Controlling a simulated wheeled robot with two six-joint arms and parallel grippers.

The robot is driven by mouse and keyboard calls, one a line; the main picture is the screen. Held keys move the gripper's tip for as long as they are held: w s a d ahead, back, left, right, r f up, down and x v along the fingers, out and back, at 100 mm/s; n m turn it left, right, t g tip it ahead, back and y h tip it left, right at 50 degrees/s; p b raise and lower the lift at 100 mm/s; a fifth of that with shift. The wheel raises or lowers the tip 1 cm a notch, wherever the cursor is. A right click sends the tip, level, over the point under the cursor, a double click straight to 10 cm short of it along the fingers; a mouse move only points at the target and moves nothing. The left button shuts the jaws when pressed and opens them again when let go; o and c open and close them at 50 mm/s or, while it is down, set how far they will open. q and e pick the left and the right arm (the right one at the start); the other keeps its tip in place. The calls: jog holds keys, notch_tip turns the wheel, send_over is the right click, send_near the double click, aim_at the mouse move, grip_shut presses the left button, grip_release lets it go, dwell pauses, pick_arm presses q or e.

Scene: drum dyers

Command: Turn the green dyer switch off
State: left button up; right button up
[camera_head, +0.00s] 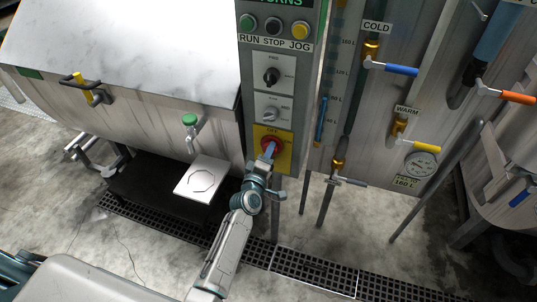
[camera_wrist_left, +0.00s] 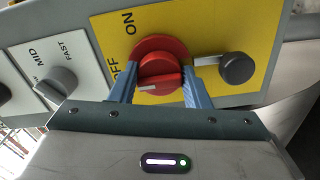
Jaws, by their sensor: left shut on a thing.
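A red rotary switch (camera_head: 272,145) sits on a yellow plate (camera_head: 257,131) at the bottom of the control panel. In the wrist view the red switch (camera_wrist_left: 158,70) has a raised bar with a white mark at its left end. The labels ON and OFF are on the yellow plate (camera_wrist_left: 210,35); the OFF label is partly hidden by a finger. The white mark lies on the OFF label's side. My left gripper (camera_head: 268,158) reaches the switch from below. Its blue fingers (camera_wrist_left: 158,88) are shut on the red switch, one on each side. My right gripper is not in view.
Above are a grey speed knob (camera_head: 269,113), a black knob (camera_head: 271,76), and green, black and yellow buttons (camera_head: 274,25). A dark round knob (camera_wrist_left: 236,68) is beside the switch. Valve pipes with a blue handle (camera_head: 401,70) stand right; a steel drum (camera_head: 150,100) stands left.

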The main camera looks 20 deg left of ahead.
pick_arm(q)
jog(key=o, duration=1)
jog(key=shift+c, duration=0.2)
jog(key=shift+s, duration=0.15)
jog(key=s+b, duration=0.1)
jog(key=s, duration=0.9)
jog(key=shift+s+a+b, duration=0.2)
jog(key=shift+s+b, duration=0.1)
jog(key=shift+b, duration=0.1)
